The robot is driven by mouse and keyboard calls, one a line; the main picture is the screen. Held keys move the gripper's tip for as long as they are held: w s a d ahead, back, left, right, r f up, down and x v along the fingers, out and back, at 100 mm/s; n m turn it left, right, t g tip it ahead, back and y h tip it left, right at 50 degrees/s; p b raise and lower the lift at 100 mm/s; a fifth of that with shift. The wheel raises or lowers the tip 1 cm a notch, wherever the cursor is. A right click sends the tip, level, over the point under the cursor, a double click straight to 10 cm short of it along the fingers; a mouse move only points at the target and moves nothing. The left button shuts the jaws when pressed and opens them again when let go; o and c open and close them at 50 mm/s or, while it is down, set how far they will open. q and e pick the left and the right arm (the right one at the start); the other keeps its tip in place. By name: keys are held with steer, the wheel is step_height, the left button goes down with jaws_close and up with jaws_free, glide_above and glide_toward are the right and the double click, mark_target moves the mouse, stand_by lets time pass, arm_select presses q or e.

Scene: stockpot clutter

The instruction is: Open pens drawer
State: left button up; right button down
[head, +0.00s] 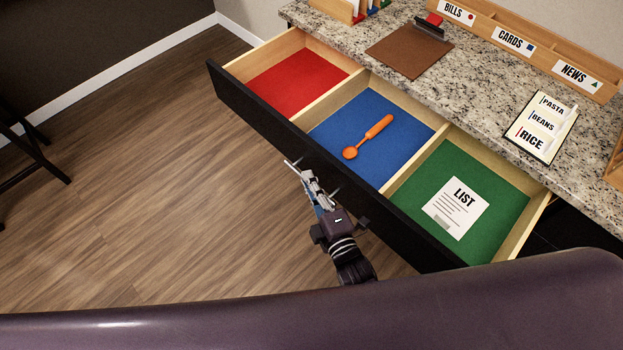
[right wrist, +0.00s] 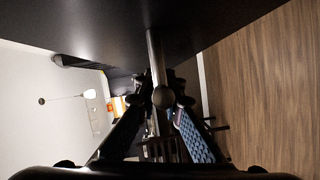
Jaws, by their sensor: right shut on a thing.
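The drawer (head: 252,108) with a black front is pulled well out from under the granite counter. Inside are three compartments, with a red floor at the left, a blue one in the middle and a green one at the right. My right gripper (head: 313,180) is at the middle of the drawer's front. In the right wrist view, its fingers (right wrist: 160,100) are shut around the metal handle (right wrist: 155,58), a bar with a round end. The fingers partly hide the handle. My left gripper is not in view.
An orange spoon (head: 368,136) lies in the blue compartment and a LIST paper (head: 456,206) in the green one. A brown clipboard (head: 409,50), a label card (head: 541,126) and a wooden organizer (head: 550,62) are on the counter.

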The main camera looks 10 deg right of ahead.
steer(key=c, duration=2)
jaws_free()
steer(key=shift+c, duration=0.2)
steer(key=v, duration=1.2)
steer(key=shift+f, duration=0.1)
steer(key=s+d+f+m+g+h, duration=0.15)
steer(key=s+f+m+g, duration=0.3)
steer(key=f, duration=0.85)
steer(key=s+d+f+m+g+h, duration=0.1)
steer(key=s+d+f+m+g, duration=0.3)
steer(key=f, duration=0.9)
steer(key=s+d+f+m+g+h, duration=0.1)
steer(key=s+d+f+m+g, duration=0.2)
steer(key=s+f, duration=0.4)
steer(key=s+d+f+m+g+h, duration=0.1)
steer(key=s+d+f+m+g, duration=0.3)
steer(key=s, duration=0.9)
step_height(320, 180, down, 4)
steer(key=d+m, duration=0.1)
steer(key=d, duration=0.2)
steer(key=shift+s, duration=0.4)
